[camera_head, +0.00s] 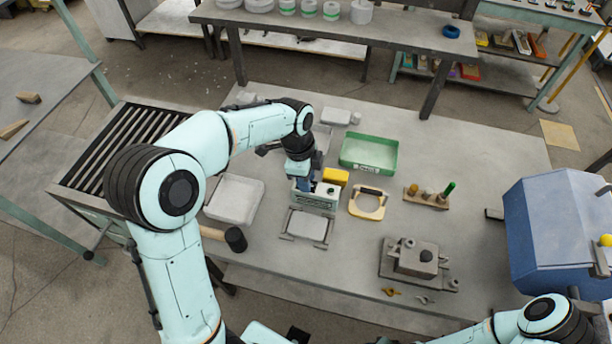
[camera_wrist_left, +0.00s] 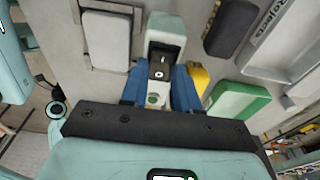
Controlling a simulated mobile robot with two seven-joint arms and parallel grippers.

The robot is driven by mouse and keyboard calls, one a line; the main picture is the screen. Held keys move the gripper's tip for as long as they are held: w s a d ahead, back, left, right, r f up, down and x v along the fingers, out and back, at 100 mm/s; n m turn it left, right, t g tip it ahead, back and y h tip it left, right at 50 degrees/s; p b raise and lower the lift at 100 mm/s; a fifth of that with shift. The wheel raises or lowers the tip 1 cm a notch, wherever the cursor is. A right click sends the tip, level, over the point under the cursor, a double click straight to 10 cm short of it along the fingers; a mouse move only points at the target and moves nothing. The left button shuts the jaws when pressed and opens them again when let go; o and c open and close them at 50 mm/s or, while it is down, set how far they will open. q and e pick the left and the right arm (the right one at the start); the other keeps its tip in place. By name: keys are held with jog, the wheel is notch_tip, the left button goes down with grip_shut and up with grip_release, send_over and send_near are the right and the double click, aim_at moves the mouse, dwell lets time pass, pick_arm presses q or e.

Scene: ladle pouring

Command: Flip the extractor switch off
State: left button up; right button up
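A pale green switch box (camera_head: 315,203) stands on the workbench. In the left wrist view the box (camera_wrist_left: 165,28) carries a black plate with a small metal lever, the extractor switch (camera_wrist_left: 162,62). Which way the lever is thrown I cannot tell for sure. My left gripper (camera_head: 304,184) points down at the box from above. In the left wrist view the blue fingers of my left gripper (camera_wrist_left: 158,84) are apart, one on each side of the box's near part, with a green round spot between them. Contact is not clear. My right gripper is out of view; only part of its arm shows.
A yellow block (camera_head: 336,177) sits close behind the box, with a green tray (camera_head: 368,153) beyond. A grey framed plate (camera_head: 307,226) lies in front. A white tray (camera_head: 234,199) and a dark-headed mallet (camera_head: 236,240) lie left.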

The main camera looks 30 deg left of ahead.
pick_arm(q)
jog(key=o, duration=0.3)
notch_tip(320, 180, up, 13)
jog(key=a+p, duration=0.1)
jog(key=shift+s+a+p, duration=0.2)
jog(key=shift+a+p, duration=0.15)
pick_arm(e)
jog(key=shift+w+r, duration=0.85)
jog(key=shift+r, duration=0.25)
pick_arm(q)
jog(key=shift+r, duration=0.1)
